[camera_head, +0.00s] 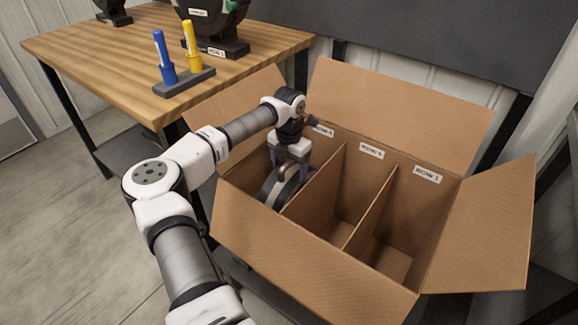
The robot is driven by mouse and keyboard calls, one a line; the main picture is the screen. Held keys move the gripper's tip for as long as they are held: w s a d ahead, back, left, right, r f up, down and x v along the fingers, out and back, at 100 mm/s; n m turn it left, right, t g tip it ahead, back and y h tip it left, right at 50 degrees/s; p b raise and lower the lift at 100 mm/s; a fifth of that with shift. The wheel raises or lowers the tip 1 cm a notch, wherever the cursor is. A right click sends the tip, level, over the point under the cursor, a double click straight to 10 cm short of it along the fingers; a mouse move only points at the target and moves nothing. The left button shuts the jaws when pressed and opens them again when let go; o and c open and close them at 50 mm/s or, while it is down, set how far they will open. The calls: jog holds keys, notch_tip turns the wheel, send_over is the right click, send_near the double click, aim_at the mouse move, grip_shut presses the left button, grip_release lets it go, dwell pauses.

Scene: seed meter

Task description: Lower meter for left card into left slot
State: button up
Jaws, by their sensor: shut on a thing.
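A cardboard box (310,270) with its flaps open is split by dividers into three slots. My gripper (290,170) points down inside the left slot and is shut on a dark grey, round-edged meter (273,189). The meter is inside the left slot, below the box's rim. Its lower part is hidden by the box's front wall, so I cannot tell whether it touches the bottom. The middle slot (352,192) and the right slot (385,262) look empty. White labels mark the back wall above each slot; the left one is partly covered by my arm.
A wooden table (90,58) stands at the back left. On it are a holder (184,82) with a blue marker (163,57) and a yellow marker (192,46), and a dark round device on a stand (222,47). The box's open flaps and thin dividers surround my gripper.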

jog(key=shift+f, duration=0.25)
dwell(0.7)
jog(key=o, duration=2)
jog(key=shift+o, duration=0.4)
jog(key=shift+s+f, duration=0.1)
jog(key=shift+f, duration=0.2)
jog(key=shift+r+p, duration=3.55)
jog(key=shift+r, duration=2.65)
